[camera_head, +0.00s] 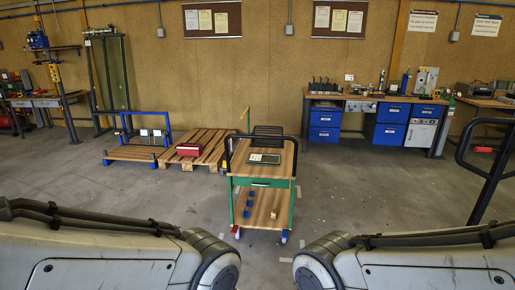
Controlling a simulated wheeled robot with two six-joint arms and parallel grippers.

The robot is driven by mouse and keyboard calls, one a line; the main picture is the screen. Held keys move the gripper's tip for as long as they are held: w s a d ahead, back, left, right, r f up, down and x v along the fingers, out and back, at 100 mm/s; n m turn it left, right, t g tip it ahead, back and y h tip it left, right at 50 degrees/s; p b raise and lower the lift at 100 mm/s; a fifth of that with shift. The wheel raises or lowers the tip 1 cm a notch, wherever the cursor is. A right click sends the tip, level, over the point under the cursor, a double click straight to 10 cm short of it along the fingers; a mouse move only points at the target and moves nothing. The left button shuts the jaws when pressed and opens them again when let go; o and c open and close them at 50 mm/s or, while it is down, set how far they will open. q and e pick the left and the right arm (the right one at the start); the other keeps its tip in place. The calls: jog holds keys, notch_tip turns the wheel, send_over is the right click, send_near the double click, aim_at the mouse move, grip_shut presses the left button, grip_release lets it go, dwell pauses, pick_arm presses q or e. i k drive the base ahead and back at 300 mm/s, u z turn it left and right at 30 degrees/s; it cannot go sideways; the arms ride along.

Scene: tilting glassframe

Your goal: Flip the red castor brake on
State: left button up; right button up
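A wooden-topped trolley (270,183) with green and dark posts stands on the floor ahead of me. Its two near castors show at its foot, the left castor (236,232) and the right castor (284,237). The far castors are hidden behind the trolley. Parts of my two arms come in from the lower left and lower right, ending short of the trolley. Neither of my grippers is in view.
A black tablet-like item lies on the trolley top, above a green drawer (262,182). A pallet (203,146) with a red box (189,150) lies left behind it. A workbench (375,100) stands at the back right. A black rail (490,180) rises at far right. Floor around the trolley is mostly clear.

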aim_at(235, 227)
jog(key=u, duration=0.05)
jog(key=i, duration=2.7)
jog(key=u, duration=0.75)
jog(key=i, duration=0.45)
jog(key=u, duration=0.2)
